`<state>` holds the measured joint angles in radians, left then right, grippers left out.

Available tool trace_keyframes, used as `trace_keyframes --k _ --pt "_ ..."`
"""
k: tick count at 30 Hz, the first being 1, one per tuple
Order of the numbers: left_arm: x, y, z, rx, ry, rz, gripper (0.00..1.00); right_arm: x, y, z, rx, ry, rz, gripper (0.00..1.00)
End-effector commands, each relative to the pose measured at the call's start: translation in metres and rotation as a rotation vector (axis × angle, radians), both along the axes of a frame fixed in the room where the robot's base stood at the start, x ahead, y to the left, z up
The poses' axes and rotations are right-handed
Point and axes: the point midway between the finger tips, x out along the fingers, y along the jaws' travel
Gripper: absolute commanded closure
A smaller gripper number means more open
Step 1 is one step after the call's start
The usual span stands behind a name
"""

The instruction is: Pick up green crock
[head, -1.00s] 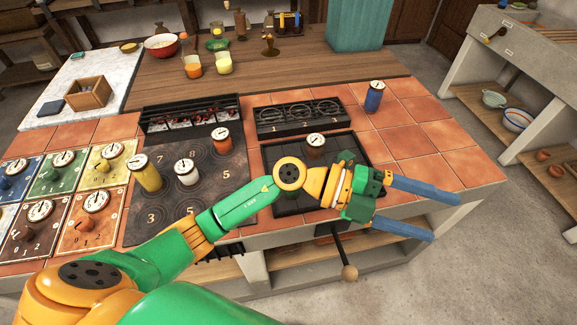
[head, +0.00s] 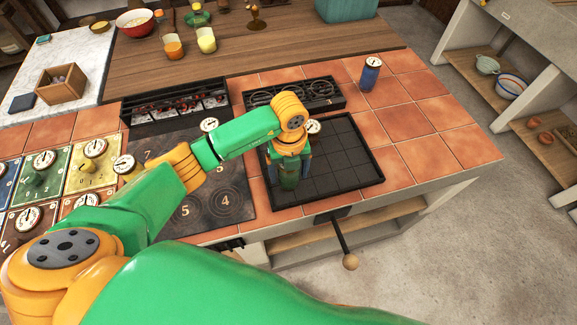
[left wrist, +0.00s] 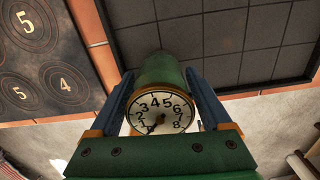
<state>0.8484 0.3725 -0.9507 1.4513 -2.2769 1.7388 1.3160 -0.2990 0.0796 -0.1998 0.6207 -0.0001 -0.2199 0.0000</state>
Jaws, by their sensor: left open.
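The green crock (left wrist: 167,70) is in the left wrist view, with a white numbered dial on its near end. It stands between the two blue fingers of my left gripper (left wrist: 163,105), which is open and reaches around it from both sides. I cannot tell whether the fingers touch it. In the head view my left gripper (head: 289,174) points down at the left part of the black gridded tray (head: 355,165). A bit of green (head: 289,179) shows between its fingers there, mostly hidden by the gripper. My right gripper is out of view.
Another dial-topped crock (head: 312,127) stands close behind my left gripper. A blue crock (head: 371,75) stands on the tiles at the back right. A black rack (head: 300,94) lies behind the tray. The dark ringed plate (head: 225,200) is to the left. Tiles right of the tray are clear.

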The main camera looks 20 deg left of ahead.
Motion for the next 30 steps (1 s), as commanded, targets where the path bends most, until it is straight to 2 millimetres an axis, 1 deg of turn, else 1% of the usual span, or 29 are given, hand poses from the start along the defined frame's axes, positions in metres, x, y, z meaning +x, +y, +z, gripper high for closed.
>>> trace_keyframes --k 1,3,9,10,11,12,14,15,17,18,19,27,30 --pt "-0.0007 -0.0002 -0.0068 0.000 0.002 0.000 0.18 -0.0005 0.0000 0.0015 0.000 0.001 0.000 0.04" --pt "-0.0002 -0.0003 -0.0135 0.000 0.001 0.000 0.18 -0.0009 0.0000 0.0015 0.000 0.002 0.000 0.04" --pt "0.0001 -0.0003 -0.0156 -0.001 -0.002 -0.002 0.18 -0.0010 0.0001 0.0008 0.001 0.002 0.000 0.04" --pt "0.0001 -0.0003 -0.0156 -0.001 -0.002 -0.002 0.24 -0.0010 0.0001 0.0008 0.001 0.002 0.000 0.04" --pt "0.0001 -0.0004 -0.0155 -0.001 -0.002 -0.002 0.32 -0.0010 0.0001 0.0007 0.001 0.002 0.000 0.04" --pt "0.0001 -0.0004 -0.0155 -0.001 -0.002 -0.002 0.43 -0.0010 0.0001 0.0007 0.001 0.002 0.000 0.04" --pt "0.0001 -0.0004 -0.0154 -0.001 -0.002 -0.002 0.59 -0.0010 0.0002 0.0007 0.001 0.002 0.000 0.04" --pt "0.0001 -0.0004 -0.0153 -0.001 -0.002 -0.002 0.70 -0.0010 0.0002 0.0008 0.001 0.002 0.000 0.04" --pt "0.0001 -0.0004 -0.0152 -0.001 -0.002 -0.002 0.86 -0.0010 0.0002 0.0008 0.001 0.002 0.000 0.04" --pt "0.0002 -0.0003 -0.0152 -0.001 -0.002 -0.002 0.97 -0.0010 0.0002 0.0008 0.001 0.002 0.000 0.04" --pt "0.0003 -0.0004 -0.0151 -0.001 -0.002 -0.002 1.00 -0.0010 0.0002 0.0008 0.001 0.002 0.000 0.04" --pt "0.0006 -0.0006 -0.0141 -0.002 -0.002 -0.002 1.00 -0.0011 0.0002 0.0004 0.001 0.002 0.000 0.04" --pt "0.0012 -0.0003 -0.0088 -0.002 -0.005 -0.001 1.00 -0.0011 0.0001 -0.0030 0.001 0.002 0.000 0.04"
